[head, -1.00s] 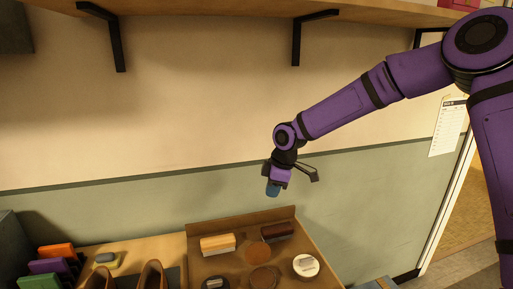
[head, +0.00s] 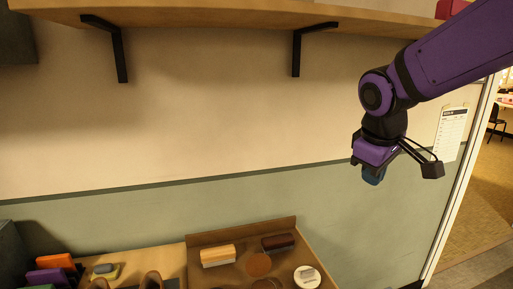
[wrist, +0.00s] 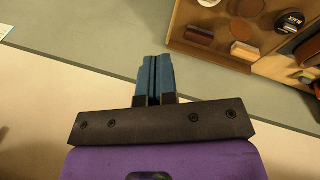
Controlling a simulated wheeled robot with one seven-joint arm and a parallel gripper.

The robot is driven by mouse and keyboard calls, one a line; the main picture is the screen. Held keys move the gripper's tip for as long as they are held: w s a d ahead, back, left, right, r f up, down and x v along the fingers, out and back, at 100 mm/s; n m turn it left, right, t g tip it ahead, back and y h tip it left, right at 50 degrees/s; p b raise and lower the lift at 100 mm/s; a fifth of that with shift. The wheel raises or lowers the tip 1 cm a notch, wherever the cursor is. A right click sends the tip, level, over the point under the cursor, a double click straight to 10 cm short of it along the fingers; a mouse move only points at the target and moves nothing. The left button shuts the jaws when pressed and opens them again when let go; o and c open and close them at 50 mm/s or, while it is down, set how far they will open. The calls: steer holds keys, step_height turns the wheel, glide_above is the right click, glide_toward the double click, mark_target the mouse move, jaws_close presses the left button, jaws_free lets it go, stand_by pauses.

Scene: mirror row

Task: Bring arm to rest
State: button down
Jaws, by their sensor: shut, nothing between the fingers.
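My purple arm (head: 455,55) reaches in from the upper right of the head view. My gripper (head: 373,176) hangs in the air in front of the wall, above and to the right of the wooden tray. In the wrist view its blue fingers (wrist: 154,75) are pressed together with nothing between them.
A wooden tray (head: 230,271) holds a light brush (head: 218,255), a dark brush (head: 278,242), round brown discs and a white round item (head: 307,277). A shelf (head: 230,14) on black brackets runs overhead. A paper sheet (head: 451,133) hangs near a doorway at right.

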steer(key=s+d+r+m+t, duration=0.1)
steer(key=s+d+m, duration=0.2)
steer(key=s, duration=0.5)
steer(key=s+d+r+m+t+y, duration=0.1)
steer(key=s+d+m, duration=0.3)
steer(key=s, duration=0.5)
steer(key=shift+r+y, duration=0.3)
steer(key=shift+r, duration=0.35)
stand_by(0.7)
